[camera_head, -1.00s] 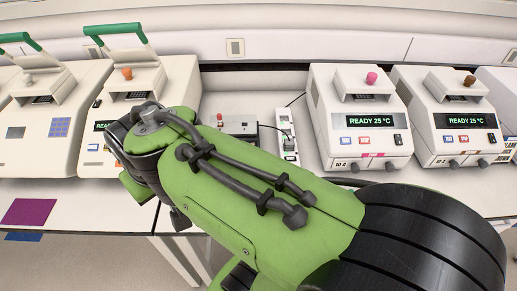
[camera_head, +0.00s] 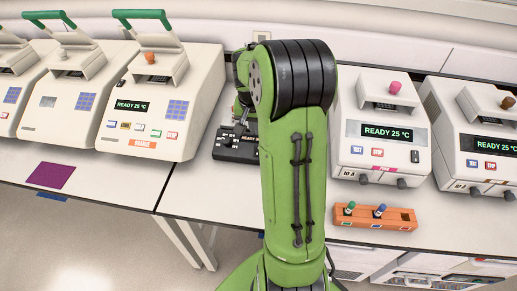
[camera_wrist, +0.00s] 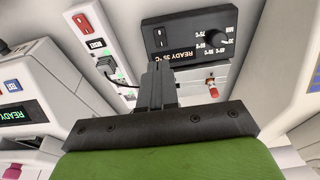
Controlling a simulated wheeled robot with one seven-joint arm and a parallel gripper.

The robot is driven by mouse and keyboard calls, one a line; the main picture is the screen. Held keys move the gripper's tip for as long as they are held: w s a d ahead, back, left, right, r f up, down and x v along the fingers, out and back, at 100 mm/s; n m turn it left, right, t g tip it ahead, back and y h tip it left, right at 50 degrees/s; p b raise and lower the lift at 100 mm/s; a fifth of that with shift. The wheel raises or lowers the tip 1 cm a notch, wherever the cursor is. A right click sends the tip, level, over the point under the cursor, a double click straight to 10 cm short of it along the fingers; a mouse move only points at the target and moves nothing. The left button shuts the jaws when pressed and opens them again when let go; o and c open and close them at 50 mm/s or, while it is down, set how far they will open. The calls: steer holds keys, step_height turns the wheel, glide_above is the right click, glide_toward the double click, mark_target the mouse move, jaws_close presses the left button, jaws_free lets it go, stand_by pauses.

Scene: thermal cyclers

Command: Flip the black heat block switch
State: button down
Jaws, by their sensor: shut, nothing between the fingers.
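The black heat block (camera_head: 228,147) sits on the bench left of my arm in the head view, partly hidden by it. In the wrist view, the block's black panel (camera_wrist: 190,48) shows inverted writing, a dark knob and a small black rocker switch (camera_wrist: 159,37) near its left end. I cannot tell which way the switch is set. My gripper (camera_wrist: 158,70) is shut and empty, with its fingertips just below the panel's switch end in the wrist picture. I cannot tell whether they touch it. In the head view my fingers are mostly hidden near the block.
A white power strip (camera_wrist: 99,30) with a red switch and a plug lies left in the wrist view. White thermal cyclers (camera_head: 160,90) flank the space. An orange rack (camera_head: 375,218) stands at the front right.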

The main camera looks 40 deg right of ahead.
mark_target(257, 154)
steer(key=x, duration=1.4)
steer(key=shift+r, duration=0.1)
steer(key=shift+a, duration=0.1)
